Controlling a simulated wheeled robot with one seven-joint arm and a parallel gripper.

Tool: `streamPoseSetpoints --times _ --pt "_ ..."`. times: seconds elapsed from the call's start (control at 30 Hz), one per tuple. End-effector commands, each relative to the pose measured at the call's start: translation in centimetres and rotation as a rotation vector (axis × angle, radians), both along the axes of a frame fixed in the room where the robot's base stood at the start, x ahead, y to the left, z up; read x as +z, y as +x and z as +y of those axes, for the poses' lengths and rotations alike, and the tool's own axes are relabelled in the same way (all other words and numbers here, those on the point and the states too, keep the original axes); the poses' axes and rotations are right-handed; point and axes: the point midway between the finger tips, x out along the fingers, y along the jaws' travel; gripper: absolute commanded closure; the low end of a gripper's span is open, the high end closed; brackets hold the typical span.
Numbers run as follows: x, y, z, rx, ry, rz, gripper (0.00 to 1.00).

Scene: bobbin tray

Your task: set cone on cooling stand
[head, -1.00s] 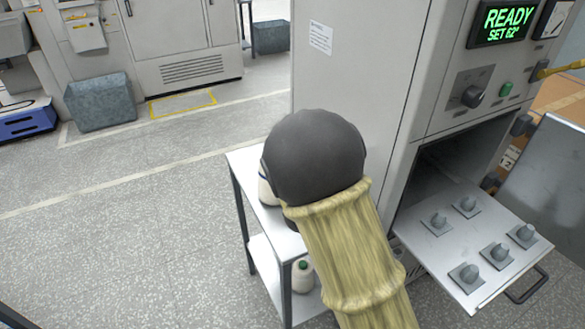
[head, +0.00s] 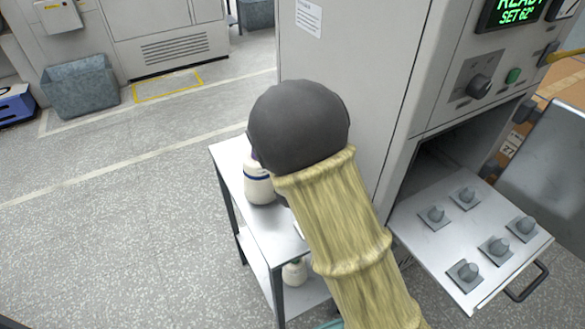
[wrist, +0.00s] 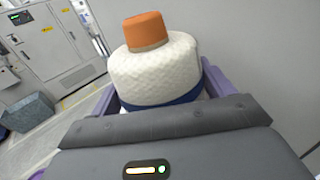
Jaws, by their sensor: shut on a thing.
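In the wrist view, a white textured cone (wrist: 155,75) with an orange tip and a blue band near its base stands upright between the purple fingers of my gripper (wrist: 160,92). My gripper is shut on it. In the head view, my dark wrist and tan-sleeved arm hide most of the gripper and the cone; only a sliver of purple shows at the wrist's left edge. My wrist is over a light metal stand (head: 230,168) with a top and a lower shelf. Whether the cone touches the stand is hidden.

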Motion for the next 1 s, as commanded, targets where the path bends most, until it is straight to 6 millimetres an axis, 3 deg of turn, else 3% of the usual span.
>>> streamPoseSetpoints --times 0.3,0.67,1.0 --pt "-4.8 0.0 0.0 0.001 -0.002 0.001 0.53" --pt "-5.1 0.0 0.2 0.003 0.0 0.0 0.53" --pt "-9.0 0.0 0.0 0.0 -0.001 0.0 0.53"
